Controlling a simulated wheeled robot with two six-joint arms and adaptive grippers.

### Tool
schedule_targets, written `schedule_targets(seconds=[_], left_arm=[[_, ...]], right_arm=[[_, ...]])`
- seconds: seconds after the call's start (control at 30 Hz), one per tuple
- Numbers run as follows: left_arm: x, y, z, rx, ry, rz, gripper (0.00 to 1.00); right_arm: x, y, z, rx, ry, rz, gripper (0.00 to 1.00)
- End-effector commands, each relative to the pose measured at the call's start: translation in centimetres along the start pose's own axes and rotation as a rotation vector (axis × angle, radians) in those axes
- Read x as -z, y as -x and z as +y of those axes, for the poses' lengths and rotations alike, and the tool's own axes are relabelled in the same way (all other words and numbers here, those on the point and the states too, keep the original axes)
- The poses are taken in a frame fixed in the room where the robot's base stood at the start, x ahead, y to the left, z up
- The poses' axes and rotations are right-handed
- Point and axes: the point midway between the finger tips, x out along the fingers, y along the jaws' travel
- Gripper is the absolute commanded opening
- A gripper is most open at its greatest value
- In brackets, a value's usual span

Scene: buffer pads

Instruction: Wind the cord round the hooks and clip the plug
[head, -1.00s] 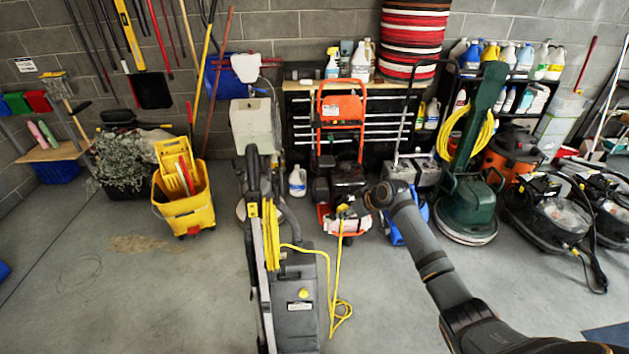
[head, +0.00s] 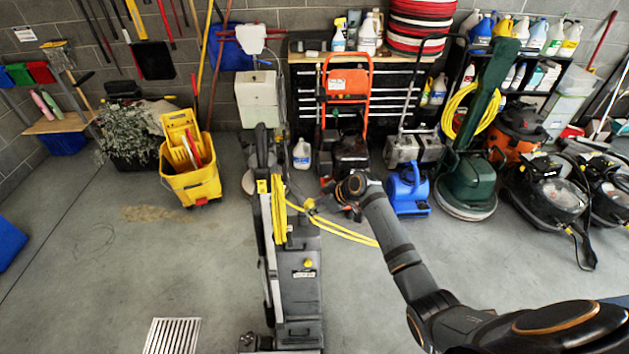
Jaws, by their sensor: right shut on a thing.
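A grey upright floor machine (head: 300,290) stands at the centre of the head view. Several loops of yellow cord (head: 278,210) hang along the front of its handle; the hooks themselves are hard to make out. My right gripper (head: 314,207) is shut on the cord just right of the handle. One stretch of cord runs from the gripper toward the loops, and another trails down right until it passes behind my right arm. The plug and clip cannot be made out. My left gripper is not in view.
A yellow mop bucket (head: 192,180) stands left of the machine. Behind are a white jug (head: 301,154) and an orange-framed machine (head: 347,85). A blue blower (head: 407,190) and a green floor machine (head: 465,185) stand to the right. The floor left of the machine is mostly clear, with a drain grate (head: 172,336).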

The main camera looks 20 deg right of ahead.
Motion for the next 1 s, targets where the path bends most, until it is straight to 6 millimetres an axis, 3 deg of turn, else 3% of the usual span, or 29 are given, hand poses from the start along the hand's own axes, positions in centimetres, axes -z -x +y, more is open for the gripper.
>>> schedule_targets(seconds=[0.03, 0.1, 0.37, 0.53, 0.73, 1.0], left_arm=[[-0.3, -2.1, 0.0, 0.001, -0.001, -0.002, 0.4], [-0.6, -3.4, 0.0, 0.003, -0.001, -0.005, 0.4], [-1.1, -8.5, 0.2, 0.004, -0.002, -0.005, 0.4], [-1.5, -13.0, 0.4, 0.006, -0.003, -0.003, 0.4], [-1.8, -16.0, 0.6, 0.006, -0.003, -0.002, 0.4], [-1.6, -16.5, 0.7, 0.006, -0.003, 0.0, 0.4]], right_arm=[[-2.1, -1.9, -0.6, 0.001, -0.001, -0.001, 0.0], [-4.1, -3.3, -1.4, 0.0, -0.001, -0.001, 0.0], [-10.8, -9.2, -3.3, 0.0, -0.002, -0.001, 0.0], [-14.5, -13.8, -3.0, -0.002, -0.001, 0.002, 0.0], [-15.5, -16.3, -1.8, -0.004, 0.002, 0.003, 0.0], [-15.6, -16.8, -1.3, -0.003, 0.001, 0.002, 0.0]])
